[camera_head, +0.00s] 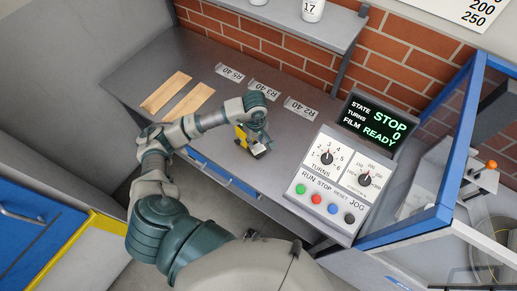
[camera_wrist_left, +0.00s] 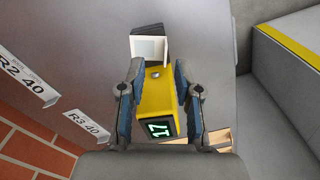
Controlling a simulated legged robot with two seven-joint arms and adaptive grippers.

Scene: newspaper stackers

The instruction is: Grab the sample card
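My left gripper (camera_head: 255,138) hangs over the desk's front edge with a small yellow device. In the left wrist view the device (camera_wrist_left: 157,98) lies between the fingers (camera_wrist_left: 158,70), which sit close along both its sides and appear shut on it. It has a green "17" display near my palm and a dark block with a white square face (camera_wrist_left: 149,48) at its far end. No object is clearly marked as the sample card. Two tan strips (camera_head: 165,92) (camera_head: 188,103) lie on the desk, left of the labels. My right gripper is out of view.
Labels R5 40 (camera_head: 230,72), R3 40 (camera_head: 264,90) and R2 40 (camera_head: 300,108) line the back of the desk. A control panel (camera_head: 336,182) with knobs and buttons stands right, below a "STOP" screen (camera_head: 374,123). A blue-framed enclosure (camera_head: 440,170) is at far right.

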